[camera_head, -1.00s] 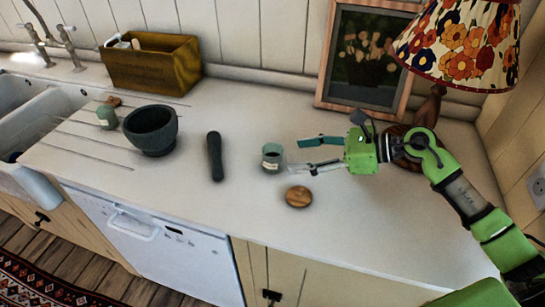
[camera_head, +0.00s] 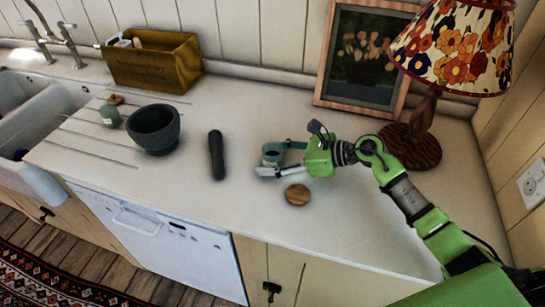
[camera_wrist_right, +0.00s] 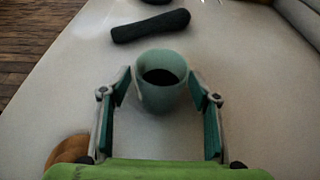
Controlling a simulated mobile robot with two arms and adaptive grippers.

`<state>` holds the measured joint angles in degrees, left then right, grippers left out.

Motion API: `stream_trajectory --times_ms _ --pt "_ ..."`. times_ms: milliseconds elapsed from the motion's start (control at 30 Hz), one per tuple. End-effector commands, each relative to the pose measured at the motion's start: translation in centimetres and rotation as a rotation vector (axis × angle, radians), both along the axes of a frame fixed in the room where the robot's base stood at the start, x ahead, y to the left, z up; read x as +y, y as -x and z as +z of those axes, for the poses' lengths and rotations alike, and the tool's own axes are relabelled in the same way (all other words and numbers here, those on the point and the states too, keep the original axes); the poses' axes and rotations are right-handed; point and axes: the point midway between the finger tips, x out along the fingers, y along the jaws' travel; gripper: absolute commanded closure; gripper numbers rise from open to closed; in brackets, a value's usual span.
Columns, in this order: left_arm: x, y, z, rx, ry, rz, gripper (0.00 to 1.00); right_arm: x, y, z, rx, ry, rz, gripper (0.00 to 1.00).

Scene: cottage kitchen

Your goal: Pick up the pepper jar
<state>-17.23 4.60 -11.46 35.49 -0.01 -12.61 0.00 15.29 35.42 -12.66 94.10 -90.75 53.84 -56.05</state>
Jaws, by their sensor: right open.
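The pepper jar, a small pale green pot (camera_head: 271,154) with its top open and dark contents, stands upright on the counter. In the right wrist view the jar (camera_wrist_right: 161,92) sits between the tips of my right gripper (camera_wrist_right: 160,82). That gripper is open, with a finger on each side of the jar and a small gap showing on both sides. In the head view my right gripper (camera_head: 266,160) reaches in from the right and partly hides the jar. A round wooden lid (camera_head: 298,194) lies on the counter in front of the gripper. My left gripper is not in view.
A dark pestle (camera_head: 216,155) lies left of the jar, and a dark mortar (camera_head: 153,129) stands farther left. A second green jar (camera_head: 109,116) is beside the mortar. A wooden box (camera_head: 152,62), a picture frame (camera_head: 320,85) and a lamp (camera_head: 411,150) stand at the back.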

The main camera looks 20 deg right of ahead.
Motion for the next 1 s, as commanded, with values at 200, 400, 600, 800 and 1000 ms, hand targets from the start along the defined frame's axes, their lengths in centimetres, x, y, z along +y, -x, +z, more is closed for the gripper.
stream_trajectory --times_ms 200,400,600,800,1000 --pt "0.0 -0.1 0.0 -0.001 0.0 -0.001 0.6 0.0 0.0 0.0 0.0 0.0 0.0 0.85" --pt "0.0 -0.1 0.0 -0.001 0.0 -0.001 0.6 0.0 0.0 0.1 -0.001 -0.001 0.0 0.88" --pt "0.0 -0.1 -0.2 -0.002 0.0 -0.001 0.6 -0.1 0.0 0.3 -0.002 0.0 0.0 0.88" --pt "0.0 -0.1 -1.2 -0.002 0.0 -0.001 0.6 -0.1 -0.1 2.3 -0.008 0.004 0.002 0.88" --pt "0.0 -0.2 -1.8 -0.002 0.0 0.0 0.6 3.0 0.2 6.8 -0.011 0.002 0.006 0.88"
